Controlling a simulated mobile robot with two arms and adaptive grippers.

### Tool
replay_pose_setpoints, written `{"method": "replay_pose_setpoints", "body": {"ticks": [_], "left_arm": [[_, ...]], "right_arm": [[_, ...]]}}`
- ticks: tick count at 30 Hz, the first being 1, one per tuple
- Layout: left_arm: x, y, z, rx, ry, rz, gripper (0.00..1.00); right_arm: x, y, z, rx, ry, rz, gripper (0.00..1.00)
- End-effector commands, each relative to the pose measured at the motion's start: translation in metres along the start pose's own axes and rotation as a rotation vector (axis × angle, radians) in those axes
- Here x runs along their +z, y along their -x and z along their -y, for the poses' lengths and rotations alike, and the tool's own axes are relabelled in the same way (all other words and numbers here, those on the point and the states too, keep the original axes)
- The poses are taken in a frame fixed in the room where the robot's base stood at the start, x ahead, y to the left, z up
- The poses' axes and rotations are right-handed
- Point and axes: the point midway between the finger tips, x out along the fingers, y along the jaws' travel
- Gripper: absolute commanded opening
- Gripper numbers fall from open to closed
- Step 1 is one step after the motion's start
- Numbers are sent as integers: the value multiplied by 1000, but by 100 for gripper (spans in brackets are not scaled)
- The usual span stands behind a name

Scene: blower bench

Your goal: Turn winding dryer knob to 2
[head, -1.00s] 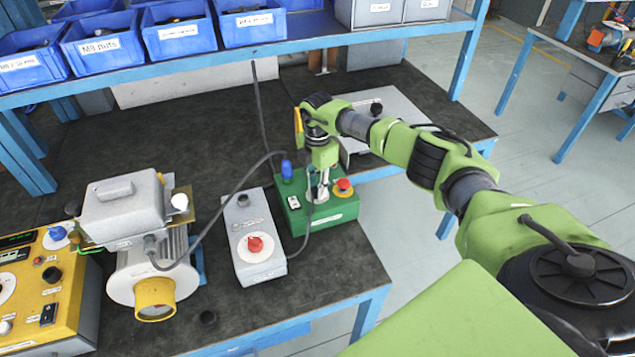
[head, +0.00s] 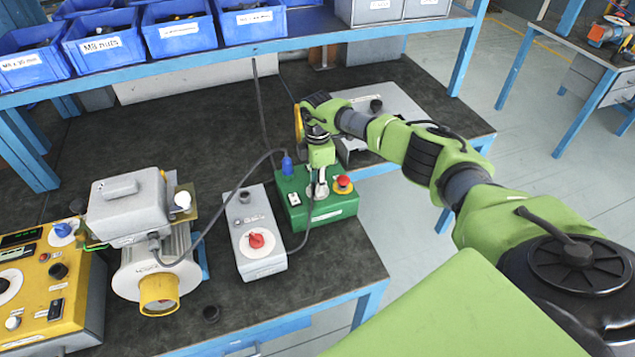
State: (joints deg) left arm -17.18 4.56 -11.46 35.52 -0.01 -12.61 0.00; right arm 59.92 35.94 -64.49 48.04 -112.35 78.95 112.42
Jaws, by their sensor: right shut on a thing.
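A green control box (head: 328,209) stands on the bench, with a white rocker switch, a red stop button (head: 343,183) on a yellow base, and a blue plug (head: 287,165). My right gripper (head: 317,193) points down onto the top of this box, between the switch and the stop button. It is shut on a small part there, apparently a knob, which the fingers hide. I cannot read the box's label or any dial marks, so the knob's setting does not show. My left gripper is not in view.
A grey box with a red knob (head: 256,241) stands left of the green box. A cable runs from the motor unit (head: 160,262) to the blue plug. A yellow panel (head: 45,290) is at far left. A grey case (head: 385,105) lies behind my arm. Blue bins line the shelf above.

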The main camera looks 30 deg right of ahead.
Motion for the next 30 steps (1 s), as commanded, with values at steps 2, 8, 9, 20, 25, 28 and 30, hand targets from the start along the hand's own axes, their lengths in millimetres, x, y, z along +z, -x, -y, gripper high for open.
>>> {"method": "replay_pose_setpoints", "body": {"ticks": [2,8,9,20,25,28,30], "left_arm": [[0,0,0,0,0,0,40],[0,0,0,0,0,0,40],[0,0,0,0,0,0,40],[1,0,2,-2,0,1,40],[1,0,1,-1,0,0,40],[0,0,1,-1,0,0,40],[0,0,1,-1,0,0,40]], "right_arm": [[0,1,-1,3,0,0,1],[0,1,-1,2,0,0,39],[0,1,-1,2,0,0,39],[0,15,-1,3,2,-1,39],[1,50,-2,6,2,0,39],[0,72,-2,5,1,-1,39],[0,86,-2,5,1,-2,39]]}}
